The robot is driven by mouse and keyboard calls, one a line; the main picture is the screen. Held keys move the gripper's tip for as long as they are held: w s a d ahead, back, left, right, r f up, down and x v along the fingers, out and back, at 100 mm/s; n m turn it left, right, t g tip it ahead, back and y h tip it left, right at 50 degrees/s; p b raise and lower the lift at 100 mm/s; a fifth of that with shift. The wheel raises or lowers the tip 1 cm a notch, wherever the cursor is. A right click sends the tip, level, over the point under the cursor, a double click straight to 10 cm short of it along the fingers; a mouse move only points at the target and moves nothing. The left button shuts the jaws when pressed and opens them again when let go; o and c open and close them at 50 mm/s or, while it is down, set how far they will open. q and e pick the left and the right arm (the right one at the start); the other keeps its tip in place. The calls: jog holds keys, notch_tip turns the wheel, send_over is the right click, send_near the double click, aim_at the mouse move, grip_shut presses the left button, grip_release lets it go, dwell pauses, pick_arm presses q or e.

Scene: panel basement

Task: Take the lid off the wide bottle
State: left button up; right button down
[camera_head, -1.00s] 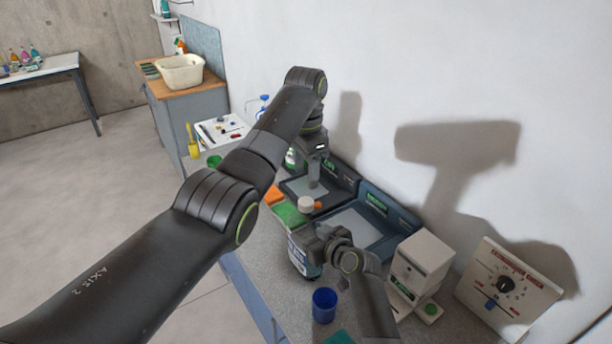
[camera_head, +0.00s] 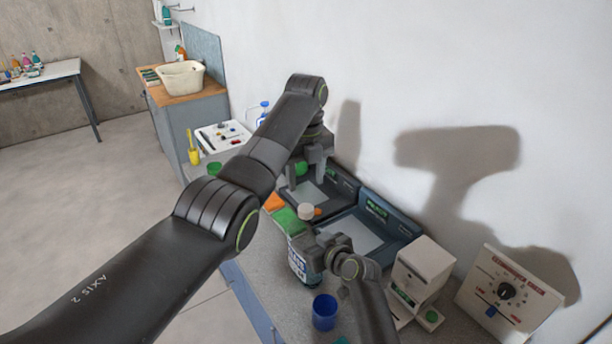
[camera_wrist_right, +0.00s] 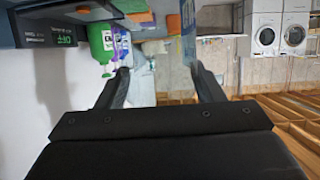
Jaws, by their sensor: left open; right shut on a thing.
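The wide bottle (camera_head: 297,264) stands on the grey counter in the head view, with a blue and white label. A pale round lid (camera_head: 306,211) shows at its top. My right gripper (camera_head: 309,250) is shut on the bottle's side, below the lid; its arm hides part of the bottle. In the right wrist view my two fingers (camera_wrist_right: 163,88) stand well apart, and what lies between them is unclear. My left gripper (camera_head: 306,172) is open and empty, pointing down behind and above the lid, apart from it. A green thing shows between or behind its fingers.
A blue cup (camera_head: 324,311) stands in front of the bottle. Dark trays (camera_head: 376,215) lie along the wall. A white device (camera_head: 423,268) and a dial panel (camera_head: 509,292) are at right. Green and orange pieces lie left of the lid. A green bottle (camera_wrist_right: 103,40) shows in the wrist view.

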aim_at(306, 208)
pick_arm(q)
jog(key=shift+m, duration=1.2)
jog(key=shift+f, duration=4)
